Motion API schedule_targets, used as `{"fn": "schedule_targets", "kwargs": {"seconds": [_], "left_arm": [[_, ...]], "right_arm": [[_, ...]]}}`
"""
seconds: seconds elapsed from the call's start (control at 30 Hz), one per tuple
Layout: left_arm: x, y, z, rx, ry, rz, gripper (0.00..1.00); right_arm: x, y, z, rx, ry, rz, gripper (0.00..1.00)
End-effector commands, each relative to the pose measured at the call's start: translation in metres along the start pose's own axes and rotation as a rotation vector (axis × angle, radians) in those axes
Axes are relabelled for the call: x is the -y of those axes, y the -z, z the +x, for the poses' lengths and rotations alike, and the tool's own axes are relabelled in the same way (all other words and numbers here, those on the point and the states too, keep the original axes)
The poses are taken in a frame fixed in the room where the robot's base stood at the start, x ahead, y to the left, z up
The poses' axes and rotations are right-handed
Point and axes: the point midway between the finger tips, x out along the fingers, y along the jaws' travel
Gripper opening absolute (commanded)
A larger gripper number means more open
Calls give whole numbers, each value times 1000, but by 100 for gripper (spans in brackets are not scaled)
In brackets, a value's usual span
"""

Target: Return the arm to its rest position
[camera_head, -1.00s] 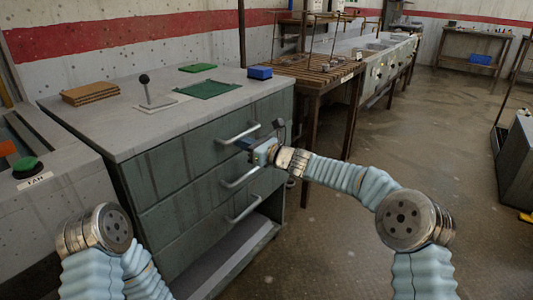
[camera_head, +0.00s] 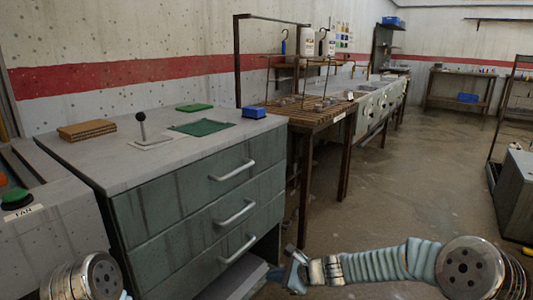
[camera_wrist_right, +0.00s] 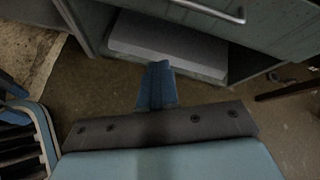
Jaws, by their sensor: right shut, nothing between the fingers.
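My right gripper (camera_head: 282,265) is low in front of the drawer cabinet (camera_head: 140,218), beside its lower right corner in the head view. In the right wrist view its blue fingers (camera_wrist_right: 157,86) are together with nothing between them. They point toward the open bottom space of the cabinet, where a grey slab (camera_wrist_right: 168,40) lies. The gripper appears apart from the cabinet. My left arm shows only as a wrist joint at the bottom left of the head view; the left gripper is out of frame.
Drawer handles (camera_head: 236,211) stick out from the cabinet front; all drawers look closed. A slatted wooden table (camera_head: 318,116) stands to the right. The floor (camera_head: 425,190) right of it is clear.

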Motion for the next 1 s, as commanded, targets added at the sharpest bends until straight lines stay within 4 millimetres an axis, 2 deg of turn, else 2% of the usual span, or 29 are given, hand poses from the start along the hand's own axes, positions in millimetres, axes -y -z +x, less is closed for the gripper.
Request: {"fn": "schedule_targets", "kwargs": {"seconds": [0.03, 0.1, 0.17, 0.2, 0.3, 0.4, 0.5, 0.63, 1.0], "left_arm": [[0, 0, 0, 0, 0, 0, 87], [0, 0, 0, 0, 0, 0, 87], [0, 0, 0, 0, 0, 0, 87], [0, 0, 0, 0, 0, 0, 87], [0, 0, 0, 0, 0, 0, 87], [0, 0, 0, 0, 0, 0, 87], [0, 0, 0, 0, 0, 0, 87], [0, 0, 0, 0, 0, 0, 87], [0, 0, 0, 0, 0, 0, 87]], "right_arm": [[-32, 33, 7, -81, -62, -86, 0], [-75, 78, 10, -186, -154, -240, 0], [-114, 115, 7, -260, -243, -390, 0], [-140, 138, 3, -298, -307, -498, 0], [-204, 184, -13, -341, -468, -789, 0], [-260, 211, -32, -306, -600, -1069, 0], [-299, 220, -47, -234, -671, -1283, 0], [-322, 220, -56, -170, -697, -1416, 0], [-324, 220, -57, -166, -699, -1424, 0]]}}
